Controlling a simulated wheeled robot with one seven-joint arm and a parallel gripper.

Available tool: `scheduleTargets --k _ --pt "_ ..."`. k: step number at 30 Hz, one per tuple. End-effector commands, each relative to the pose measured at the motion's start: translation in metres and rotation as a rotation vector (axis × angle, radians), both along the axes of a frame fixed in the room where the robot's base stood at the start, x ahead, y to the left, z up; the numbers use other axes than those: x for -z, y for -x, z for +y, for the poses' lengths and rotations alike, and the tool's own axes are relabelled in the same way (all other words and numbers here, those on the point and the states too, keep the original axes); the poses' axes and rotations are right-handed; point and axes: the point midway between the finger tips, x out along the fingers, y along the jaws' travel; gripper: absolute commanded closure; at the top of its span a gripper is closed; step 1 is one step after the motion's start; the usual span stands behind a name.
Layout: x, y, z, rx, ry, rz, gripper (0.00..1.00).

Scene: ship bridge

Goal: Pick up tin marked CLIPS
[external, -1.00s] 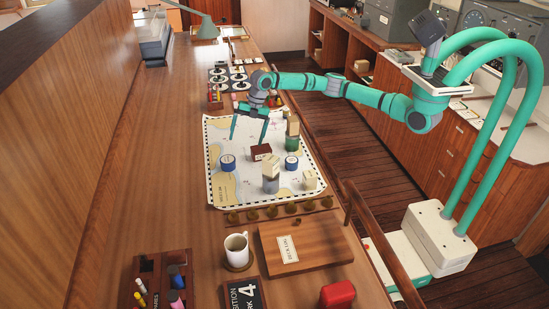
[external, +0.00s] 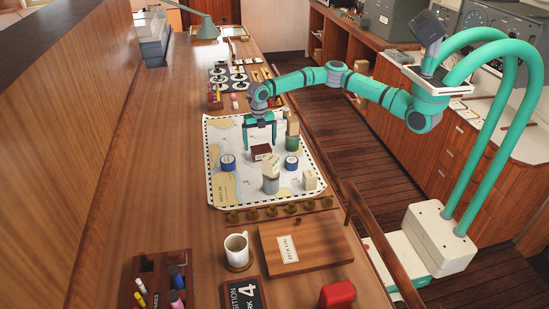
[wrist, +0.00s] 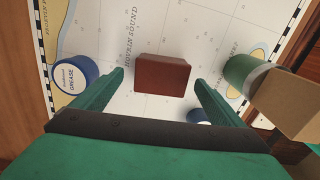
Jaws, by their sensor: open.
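No marking that reads CLIPS is legible in either view, so I cannot tell which thing is that tin. My gripper (external: 260,144) is open above the chart, with its fingers to either side of a dark red box (external: 261,153). In the wrist view the red box (wrist: 163,74) lies beyond and between the fingertips, apparently untouched. A blue tin (external: 227,164) stands left of it; its lid reads GREASE in the wrist view (wrist: 74,76). Another blue tin (external: 291,164) stands to the right, mostly hidden by my gripper in the wrist view (wrist: 199,116).
A green tin (external: 292,142) with a beige box (external: 292,126) on it stands close to my right finger. A grey tin (external: 271,185) bearing a cream box (external: 271,168) stands nearer the camera. A small cream box (external: 309,181) is at the right. The chart's left side is fairly clear.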

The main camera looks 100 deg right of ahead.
Motion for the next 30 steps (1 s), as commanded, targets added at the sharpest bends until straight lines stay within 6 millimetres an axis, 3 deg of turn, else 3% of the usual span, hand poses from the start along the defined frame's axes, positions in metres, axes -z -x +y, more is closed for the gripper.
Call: scheduleTargets --k 9,18,24,30 --pt "0.037 0.003 0.001 0.002 0.002 0.0 0.08" --pt "0.041 0.003 0.0 0.003 0.001 0.0 0.08" --pt "0.041 0.003 0.001 0.002 0.001 0.0 0.56" --pt "0.041 0.003 0.001 0.002 0.001 -0.001 0.58"
